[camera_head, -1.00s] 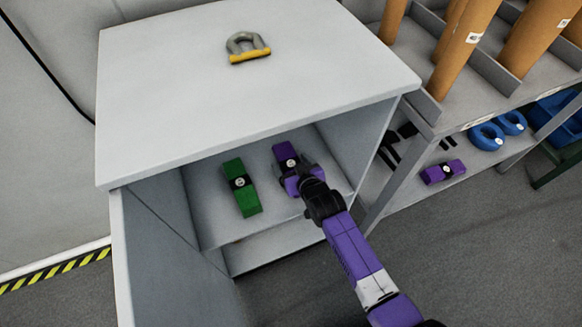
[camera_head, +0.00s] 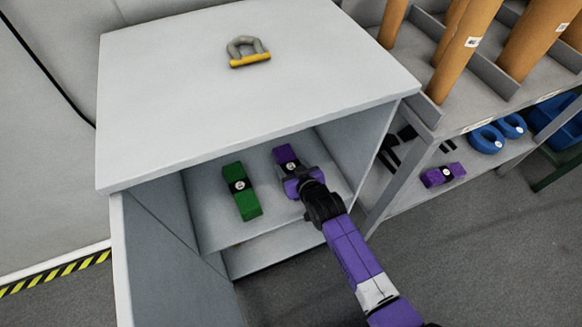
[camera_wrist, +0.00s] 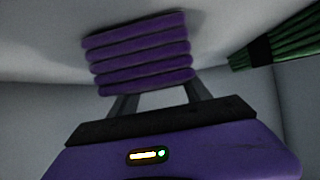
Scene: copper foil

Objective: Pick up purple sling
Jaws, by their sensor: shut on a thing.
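The purple sling (camera_head: 285,154) is a folded bundle with a dark band and a round white label, on the shelf inside the open grey cabinet (camera_head: 215,95). My gripper (camera_head: 296,181) reaches into the cabinet and is shut on the sling's near end. In the wrist view the sling's stacked purple folds (camera_wrist: 138,52) fill the space ahead of the fingers (camera_wrist: 160,97). The fingertips are hidden behind the folds. I cannot tell whether the sling is clear of the shelf.
A green sling (camera_head: 241,192) lies just left of the purple one. The cabinet door (camera_head: 165,260) stands open at left. A shackle (camera_head: 247,52) rests on the cabinet top. The right rack holds brown tubes (camera_head: 465,45), another purple sling (camera_head: 443,175) and blue rolls (camera_head: 487,139).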

